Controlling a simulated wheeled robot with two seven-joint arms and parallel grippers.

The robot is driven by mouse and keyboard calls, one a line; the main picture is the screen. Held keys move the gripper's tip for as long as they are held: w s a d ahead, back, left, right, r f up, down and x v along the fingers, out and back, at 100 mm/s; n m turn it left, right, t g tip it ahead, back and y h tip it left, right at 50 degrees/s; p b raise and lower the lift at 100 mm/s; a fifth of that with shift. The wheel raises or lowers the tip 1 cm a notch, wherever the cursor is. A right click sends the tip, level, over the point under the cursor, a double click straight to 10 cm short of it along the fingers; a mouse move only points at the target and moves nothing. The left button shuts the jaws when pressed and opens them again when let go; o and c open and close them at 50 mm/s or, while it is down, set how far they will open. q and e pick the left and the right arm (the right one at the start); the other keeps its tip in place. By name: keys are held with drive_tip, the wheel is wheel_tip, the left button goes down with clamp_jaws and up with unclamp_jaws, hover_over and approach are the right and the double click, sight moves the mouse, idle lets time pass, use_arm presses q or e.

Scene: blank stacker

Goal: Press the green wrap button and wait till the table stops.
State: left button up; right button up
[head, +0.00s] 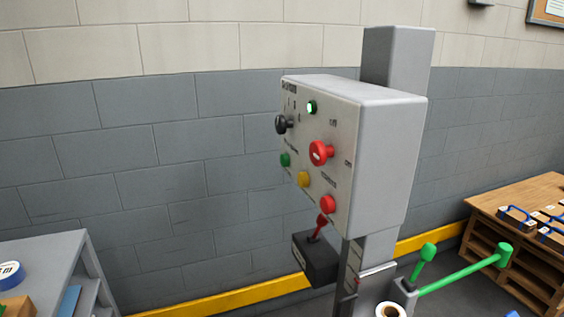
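A grey control box (383,150) is mounted on a grey post (397,58), its panel facing left and toward me. A green button (285,159) sits low on the panel's left side, below a black knob (283,124). A second green round part (311,107) with a bright white centre is near the top; it looks like a lamp. A red mushroom button (320,152), a yellow button (304,179) and a lower red button (328,204) are also on the panel. The labels are too small to read. No turning table is in view. Neither gripper shows.
Green-knobbed handles (466,272) stick out at lower right. A wooden bench (520,193) with blue-handled items stands right, a grey shelf unit (45,250) left. Space before the panel's left side looks clear.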

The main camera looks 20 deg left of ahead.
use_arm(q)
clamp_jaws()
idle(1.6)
